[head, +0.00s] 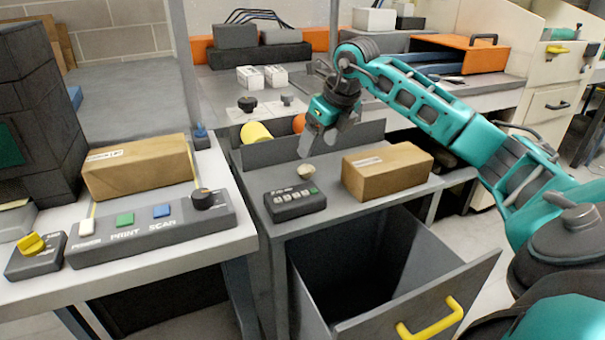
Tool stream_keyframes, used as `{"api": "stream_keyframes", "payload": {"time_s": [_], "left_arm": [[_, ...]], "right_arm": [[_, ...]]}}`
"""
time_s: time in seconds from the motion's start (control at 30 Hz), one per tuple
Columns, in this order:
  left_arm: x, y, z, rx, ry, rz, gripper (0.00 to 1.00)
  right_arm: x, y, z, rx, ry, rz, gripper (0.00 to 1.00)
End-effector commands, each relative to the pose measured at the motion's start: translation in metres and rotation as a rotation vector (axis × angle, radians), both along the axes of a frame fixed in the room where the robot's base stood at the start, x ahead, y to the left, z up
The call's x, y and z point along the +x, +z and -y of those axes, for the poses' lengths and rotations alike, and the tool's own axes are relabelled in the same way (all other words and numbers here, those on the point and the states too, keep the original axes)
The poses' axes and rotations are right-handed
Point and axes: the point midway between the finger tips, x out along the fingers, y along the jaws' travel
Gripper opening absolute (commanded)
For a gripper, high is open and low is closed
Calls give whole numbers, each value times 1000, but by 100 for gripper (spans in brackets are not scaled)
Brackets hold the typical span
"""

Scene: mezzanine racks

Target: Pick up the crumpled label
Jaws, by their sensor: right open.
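The crumpled label (306,171) looks like a small beige wad. My left gripper is not in view.
A black keypad box (294,202) and a cardboard box (387,171) stand close on either side. An open drawer (420,290) with a yellow handle (431,320) juts out below. A control panel (150,232) and another cardboard box (138,166) are on the left table.

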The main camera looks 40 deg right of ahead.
Motion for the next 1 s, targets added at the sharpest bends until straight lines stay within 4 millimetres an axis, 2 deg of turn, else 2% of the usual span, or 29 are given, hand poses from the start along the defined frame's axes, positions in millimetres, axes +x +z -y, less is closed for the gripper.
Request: {"api": "stream_keyframes", "payload": {"time_s": [0.03,0.1,0.37,0.63,0.97,1.0], "left_arm": [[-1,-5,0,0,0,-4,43],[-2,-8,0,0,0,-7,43],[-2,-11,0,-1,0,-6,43],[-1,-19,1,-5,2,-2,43],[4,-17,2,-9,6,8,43],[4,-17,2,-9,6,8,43]], "right_arm": [[4,-12,-1,3,0,-2,75],[8,-22,-2,4,1,-1,75],[18,-40,-2,4,2,2,75],[36,-75,-1,3,2,1,75],[39,-81,0,2,2,2,75],[39,-81,0,2,2,2,72]]}}
